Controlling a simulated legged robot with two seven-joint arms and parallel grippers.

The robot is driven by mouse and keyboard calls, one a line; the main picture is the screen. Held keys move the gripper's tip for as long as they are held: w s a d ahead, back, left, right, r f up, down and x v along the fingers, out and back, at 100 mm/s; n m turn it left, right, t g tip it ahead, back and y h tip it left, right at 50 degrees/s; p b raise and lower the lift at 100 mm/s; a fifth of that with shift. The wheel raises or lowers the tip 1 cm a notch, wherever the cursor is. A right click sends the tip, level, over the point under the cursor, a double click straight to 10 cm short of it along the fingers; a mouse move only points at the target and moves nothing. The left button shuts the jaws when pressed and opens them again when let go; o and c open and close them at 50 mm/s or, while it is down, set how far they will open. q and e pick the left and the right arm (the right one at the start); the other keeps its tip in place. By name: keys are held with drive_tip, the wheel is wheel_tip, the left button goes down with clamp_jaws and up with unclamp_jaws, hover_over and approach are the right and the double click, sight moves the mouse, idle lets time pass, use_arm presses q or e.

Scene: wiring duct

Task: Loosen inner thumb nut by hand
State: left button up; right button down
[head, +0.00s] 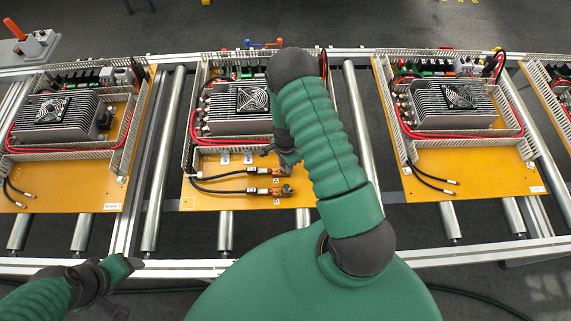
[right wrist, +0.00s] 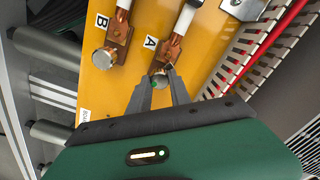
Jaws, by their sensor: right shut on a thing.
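Two copper lugs with black cables lie on the orange panel of the middle unit, beside the labels A and B. The thumb nut at A (right wrist: 157,81) sits at its copper lug (right wrist: 170,47), between the fingertips of my right gripper (right wrist: 163,74). The gripper is shut on this nut; in the head view the gripper (head: 287,160) partly hides it. The thumb nut at B (right wrist: 103,58) is free on its own lug, also in the head view (head: 287,190). My left gripper (head: 112,272) is low at the left, away from the panel; its jaws are unclear.
A finned power unit (head: 238,106) stands behind the lugs. Slotted white wiring duct (right wrist: 258,50) and red cable (right wrist: 285,35) run close to the right gripper. Similar panels (head: 70,190) stand left and right on the roller conveyor (head: 158,170).

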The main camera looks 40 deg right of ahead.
drive_tip(key=shift+w+d, duration=0.1)
drive_tip(key=shift+n+b, duration=0.3)
drive_tip(key=shift+n, duration=0.9)
drive_tip(key=n, duration=0.3)
drive_tip(key=shift+w, duration=0.1)
drive_tip(key=n, duration=0.5)
drive_tip(key=shift+r+n, duration=0.1)
drive_tip(key=shift+n, duration=0.2)
drive_tip(key=c, duration=1.4)
unclamp_jaws()
drive_tip(key=shift+o, duration=0.6)
